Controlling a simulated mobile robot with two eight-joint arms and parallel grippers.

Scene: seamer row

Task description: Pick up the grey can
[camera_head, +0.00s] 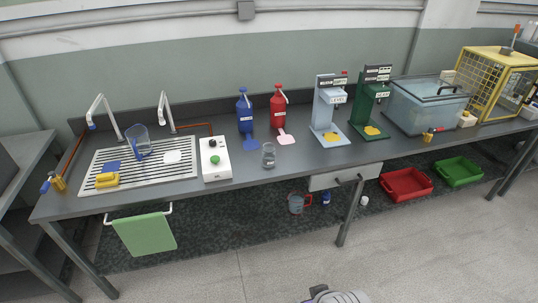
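A small grey, can-shaped vessel (268,156) stands upright on the dark worktop, right of the white control box. It looks partly see-through, and I cannot tell for sure that it is the grey can. No other plain grey can shows clearly. Neither of my grippers can be made out in the head view. A grey and purple part at the bottom edge seems to be my own body.
The worktop (230,190) holds a white control box (215,158), blue bottle (245,112), red bottle (278,108), light seamer (328,108), green seamer (370,102) and clear tank (425,105). Red (405,196) and green trays lie below. The front strip near the vessel is clear.

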